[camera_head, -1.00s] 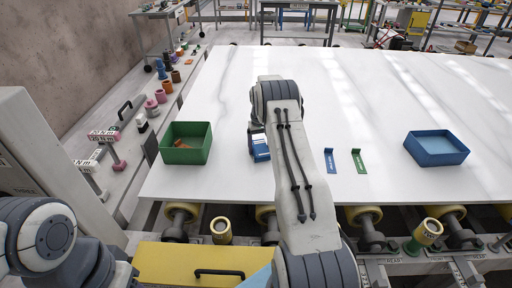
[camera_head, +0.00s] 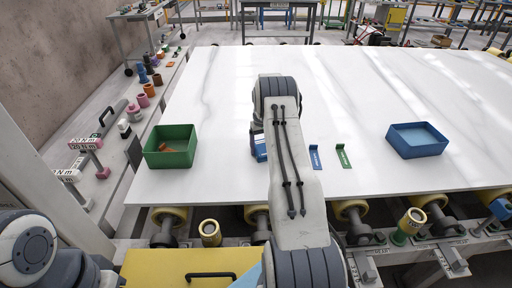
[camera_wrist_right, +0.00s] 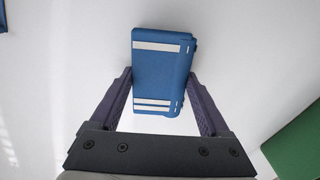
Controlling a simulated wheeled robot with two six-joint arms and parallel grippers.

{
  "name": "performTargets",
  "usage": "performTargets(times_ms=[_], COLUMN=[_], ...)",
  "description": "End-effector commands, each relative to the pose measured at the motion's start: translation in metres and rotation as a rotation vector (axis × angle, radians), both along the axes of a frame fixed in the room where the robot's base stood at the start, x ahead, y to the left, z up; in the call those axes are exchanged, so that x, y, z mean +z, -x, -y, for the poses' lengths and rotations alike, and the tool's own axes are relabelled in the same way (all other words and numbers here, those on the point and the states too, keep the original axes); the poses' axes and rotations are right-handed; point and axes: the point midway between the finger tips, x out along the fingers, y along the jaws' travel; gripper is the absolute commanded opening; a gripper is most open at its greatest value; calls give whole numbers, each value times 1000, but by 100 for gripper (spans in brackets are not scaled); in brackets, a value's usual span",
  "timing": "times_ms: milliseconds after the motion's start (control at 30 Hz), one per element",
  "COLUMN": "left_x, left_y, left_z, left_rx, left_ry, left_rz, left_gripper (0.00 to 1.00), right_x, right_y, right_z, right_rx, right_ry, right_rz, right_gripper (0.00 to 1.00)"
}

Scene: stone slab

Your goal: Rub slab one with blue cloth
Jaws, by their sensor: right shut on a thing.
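The blue cloth (camera_wrist_right: 160,70) is a folded, thick pad with white stripes, between the fingers of my right gripper (camera_wrist_right: 160,100) in the right wrist view. The gripper is shut on it. In the head view the cloth (camera_head: 258,148) shows only as a blue edge beside my right arm, which hides the rest and the fingers. The cloth is low over the white, grey-veined slab (camera_head: 220,100); whether it touches cannot be told. My left arm shows at the lower left of the head view, its gripper out of view.
A green bin (camera_head: 152,157) with orange things inside stands on the slab left of the cloth. A blue bin (camera_head: 418,151) stands to the right. The slab's far part is clear.

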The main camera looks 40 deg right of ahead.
Motion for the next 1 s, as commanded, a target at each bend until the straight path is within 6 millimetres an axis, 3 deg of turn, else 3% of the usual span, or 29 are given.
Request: performTargets(times_ms=[1000], left_x=[-2], left_y=[0], left_z=[0], left_rx=[0], left_ry=[0], left_rz=[0], left_gripper=[50], right_x=[-2], right_y=[37], right_z=[49], right_rx=[-1], right_ry=[0], right_rz=[0], right_gripper=[36])
